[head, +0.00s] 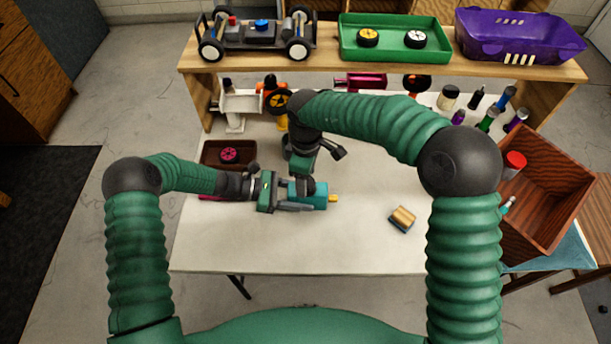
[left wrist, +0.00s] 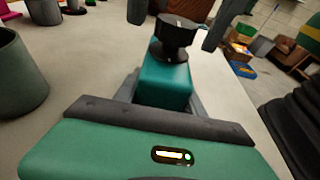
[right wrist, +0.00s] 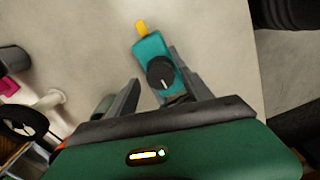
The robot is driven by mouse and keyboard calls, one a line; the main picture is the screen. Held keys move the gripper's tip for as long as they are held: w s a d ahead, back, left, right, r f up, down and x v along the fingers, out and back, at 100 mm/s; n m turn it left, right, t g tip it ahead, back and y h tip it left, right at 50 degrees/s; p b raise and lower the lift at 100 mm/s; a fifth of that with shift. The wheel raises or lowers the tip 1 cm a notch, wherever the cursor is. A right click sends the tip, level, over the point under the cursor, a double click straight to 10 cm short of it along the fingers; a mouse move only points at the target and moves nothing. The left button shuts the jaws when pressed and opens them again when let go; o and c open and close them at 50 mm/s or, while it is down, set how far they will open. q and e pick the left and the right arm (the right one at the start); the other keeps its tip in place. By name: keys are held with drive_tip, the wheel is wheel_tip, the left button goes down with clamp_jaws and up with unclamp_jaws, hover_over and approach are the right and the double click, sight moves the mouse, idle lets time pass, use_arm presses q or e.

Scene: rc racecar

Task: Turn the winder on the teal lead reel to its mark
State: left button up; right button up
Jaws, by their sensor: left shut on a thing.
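The teal lead reel (head: 317,196) is a boxy teal body with a yellow end, above the front middle of the table. My left gripper (head: 297,201) is shut on it, with a finger along each side, as the left wrist view shows on the reel's body (left wrist: 166,86). The winder is a round black knob (right wrist: 161,72) with a white pointer line, on the reel's top face. My right gripper (head: 307,183) comes down from above. Its fingers are apart in the left wrist view, with the knob (left wrist: 175,37) between and below them. I cannot make out the mark.
A small tan-and-blue block (head: 402,219) lies to the right on the white table (head: 350,250). A brown tray with a pink wheel (head: 229,154) is at the left. A wooden crate (head: 545,195) stands right. Behind is a shelf (head: 380,69) with bins and a car chassis.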

use_arm(q)
drive_tip(key=shift+w, duration=0.1)
use_arm(e)
wheel_tip(320, 180, up, 12)
idle(0.4)
use_arm(q)
drive_tip(key=o, duration=1.3)
drive_tip(key=shift+o, duration=0.2)
use_arm(e)
drive_tip(key=shift+f, duration=0.1)
use_arm(q)
drive_tip(key=shift+a, duration=0.1)
drive_tip(key=v, duration=1.2)
